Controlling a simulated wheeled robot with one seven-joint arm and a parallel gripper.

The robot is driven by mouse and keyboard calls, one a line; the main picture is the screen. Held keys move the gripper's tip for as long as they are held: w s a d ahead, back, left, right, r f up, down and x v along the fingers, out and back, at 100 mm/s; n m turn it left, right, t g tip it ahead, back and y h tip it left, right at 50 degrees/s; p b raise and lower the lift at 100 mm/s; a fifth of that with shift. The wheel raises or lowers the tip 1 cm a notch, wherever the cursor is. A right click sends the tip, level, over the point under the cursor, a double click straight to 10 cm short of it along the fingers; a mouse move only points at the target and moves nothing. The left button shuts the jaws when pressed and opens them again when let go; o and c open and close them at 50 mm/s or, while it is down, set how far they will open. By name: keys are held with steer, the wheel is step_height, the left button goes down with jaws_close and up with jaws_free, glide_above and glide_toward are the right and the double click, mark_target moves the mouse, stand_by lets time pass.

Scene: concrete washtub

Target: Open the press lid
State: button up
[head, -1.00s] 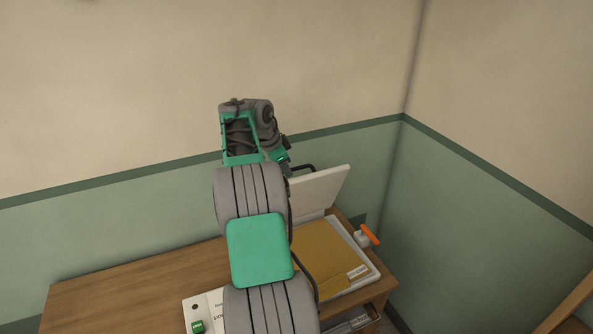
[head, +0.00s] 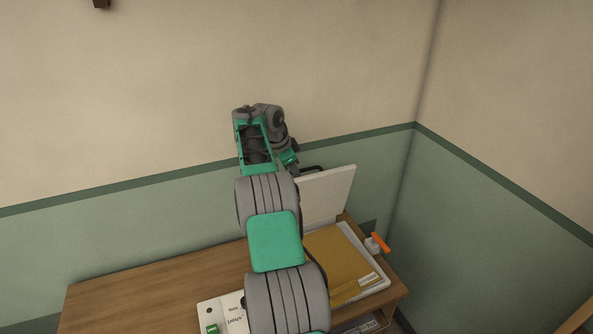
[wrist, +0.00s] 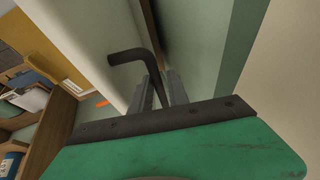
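The press lid (head: 328,195) is a pale flat panel, raised steeply at the back of the press. The press base (head: 378,281) is white and lies on the wooden table with a tan pad (head: 335,258) on it. A dark bent handle (head: 314,168) sticks out by the lid's upper edge. My gripper (head: 294,167) is at this handle, partly hidden by my arm in the head view. In the wrist view, the handle (wrist: 128,56) runs between the fingertips of my gripper (wrist: 161,82), which look closed on it. The lid's pale side (wrist: 85,35) is to the left.
The wooden table (head: 150,287) is mostly bare on the left. An orange-topped part (head: 380,243) sits by the press's right side. A white labelled panel with a green block (head: 212,328) is at the front. The green and beige wall is close behind the lid.

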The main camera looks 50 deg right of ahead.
steer(key=shift+o, duration=0.6)
steer(key=shift+w+d, duration=0.1)
steer(key=shift+w, duration=0.45)
steer(key=shift+o, duration=1.2)
steer(key=shift+s+d, duration=0.1)
steer(key=shift+s, duration=0.1)
